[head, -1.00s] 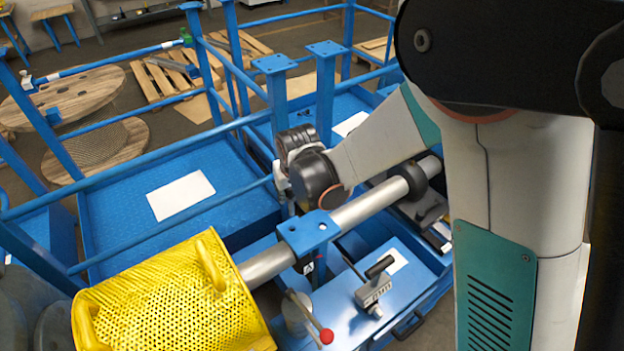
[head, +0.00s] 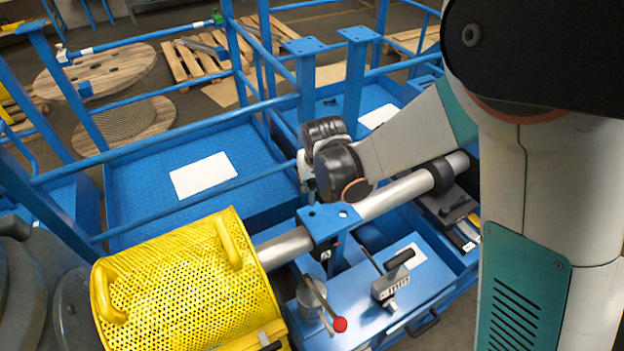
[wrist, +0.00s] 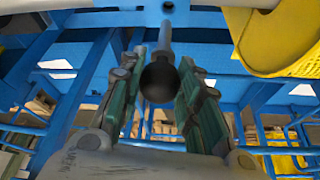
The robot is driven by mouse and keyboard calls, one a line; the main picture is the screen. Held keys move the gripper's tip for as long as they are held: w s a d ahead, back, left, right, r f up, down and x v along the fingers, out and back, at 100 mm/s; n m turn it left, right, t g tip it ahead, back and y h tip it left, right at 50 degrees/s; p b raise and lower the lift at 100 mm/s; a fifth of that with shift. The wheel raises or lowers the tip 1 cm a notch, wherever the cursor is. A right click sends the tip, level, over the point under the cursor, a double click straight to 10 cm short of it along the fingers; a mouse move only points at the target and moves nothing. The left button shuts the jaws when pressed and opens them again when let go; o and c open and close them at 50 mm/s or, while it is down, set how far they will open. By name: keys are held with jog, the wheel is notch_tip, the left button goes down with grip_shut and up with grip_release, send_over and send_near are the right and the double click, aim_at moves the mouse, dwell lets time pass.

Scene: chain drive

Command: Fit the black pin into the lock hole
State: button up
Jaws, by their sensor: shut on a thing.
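The black pin (wrist: 160,82), with a round dark knob and a thin grey shaft, sits between the green-padded fingers of my gripper (wrist: 163,62) in the wrist view. My gripper is shut on it. The shaft points to the top of the picture, towards a round hole (wrist: 167,7) in a blue part. The tip looks close to this hole, but I cannot tell the gap or whether this is the lock hole. In the head view my own arm hides the fingers and the pin, just behind a blue bracket (head: 328,221) with holes on top.
A grey shaft (head: 385,200) runs through the bracket, with a yellow perforated guard (head: 180,285) at its left end. A red-knobbed lever (head: 340,324) and a black-handled clamp (head: 390,285) stand in front. Blue rails (head: 170,150) and posts (head: 356,85) stand behind.

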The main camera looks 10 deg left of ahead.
aim_at(312, 205)
jog(key=shift+f+b, duration=1.15)
jog(key=shift+f, duration=0.5)
jog(key=shift+b, duration=0.55)
dwell(0.5)
jog(key=shift+f+b, duration=3.5)
jog(key=shift+f, duration=0.55)
jog(key=o, duration=1.2)
jog(key=shift+r, duration=0.15)
jog(key=shift+v, duration=3.65)
